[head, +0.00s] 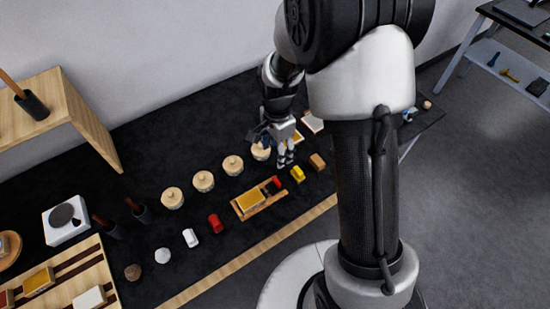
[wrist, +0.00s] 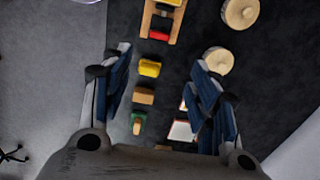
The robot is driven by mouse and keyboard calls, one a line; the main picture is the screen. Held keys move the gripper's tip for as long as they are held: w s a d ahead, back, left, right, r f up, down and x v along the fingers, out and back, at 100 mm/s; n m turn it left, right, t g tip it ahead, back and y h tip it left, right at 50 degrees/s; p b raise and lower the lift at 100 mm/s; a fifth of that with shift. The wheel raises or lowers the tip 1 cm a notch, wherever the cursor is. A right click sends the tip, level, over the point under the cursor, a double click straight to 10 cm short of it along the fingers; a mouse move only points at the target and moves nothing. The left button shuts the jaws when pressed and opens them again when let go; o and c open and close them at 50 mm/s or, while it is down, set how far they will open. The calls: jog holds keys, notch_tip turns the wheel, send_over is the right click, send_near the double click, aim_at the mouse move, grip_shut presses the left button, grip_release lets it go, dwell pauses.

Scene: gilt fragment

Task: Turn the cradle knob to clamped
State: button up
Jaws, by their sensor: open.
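The cradle (head: 239,210) is a light wooden frame on the dark table mat, with a golden block lying in it. A red part (head: 277,182), which looks like its knob, is at its right end. I cannot make out the knob's setting. In the wrist view the cradle (wrist: 174,31) is cut off by the top edge, and the red part (wrist: 159,35) is at its near end. My gripper (head: 285,161) is above the mat, behind and right of the cradle. In the wrist view its fingers (wrist: 161,60) are spread wide with nothing held between them.
A yellow piece (head: 298,174) and a wooden block (head: 317,162) stand right of the cradle. Round wooden-lidded jars (head: 203,181) line up behind it. A red piece (head: 215,223) and a white piece (head: 190,238) lie left of it. The table's wooden front edge (head: 245,250) is close.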

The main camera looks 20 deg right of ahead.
aim_at(276, 181)
notch_tip(276, 181, down, 17)
jog(key=shift+f+b, duration=0.1)
jog(key=shift+b, duration=1.15)
jog(key=shift+s, duration=0.1)
jog(key=c, duration=1.1)
jog(key=shift+o, duration=0.2)
